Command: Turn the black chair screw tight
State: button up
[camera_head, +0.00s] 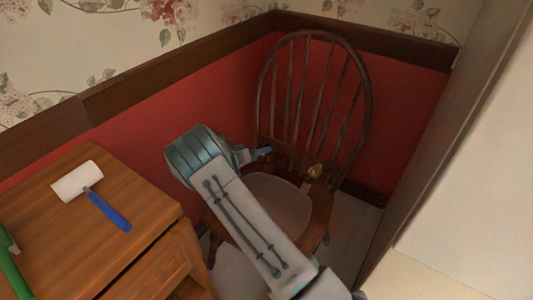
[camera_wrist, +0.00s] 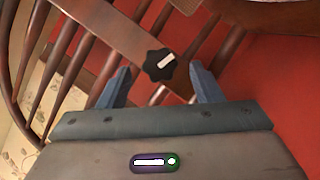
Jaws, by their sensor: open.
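The black chair screw (camera_wrist: 158,65) is a lobed black knob with a pale bar across its face, seen in the wrist view on a wooden crosspiece of the chair. The brown wooden chair (camera_head: 313,90) has a rounded spindle back and stands in the corner in the head view. My gripper (camera_wrist: 158,82) is open, with its two blue fingers apart on either side of the knob, slightly nearer the camera. I cannot tell whether either finger touches it. In the head view my gripper (camera_head: 265,151) reaches toward the chair back, and the knob cannot be made out there.
A wooden cabinet (camera_head: 150,215) stands at the left, holding a paint roller with a blue handle (camera_head: 107,211) and a green object (camera_head: 12,270) at its edge. Red wall panels close in behind the chair. A dark wooden edge and pale surface (camera_head: 460,190) bound the right side.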

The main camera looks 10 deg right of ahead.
jog(key=shift+b+x, duration=0.35)
jog(key=shift+x, duration=1.9)
jog(key=shift+c, duration=0.3)
jog(key=c, duration=0.9)
jog(key=shift+c, duration=0.2)
jog(key=shift+s, duration=0.1)
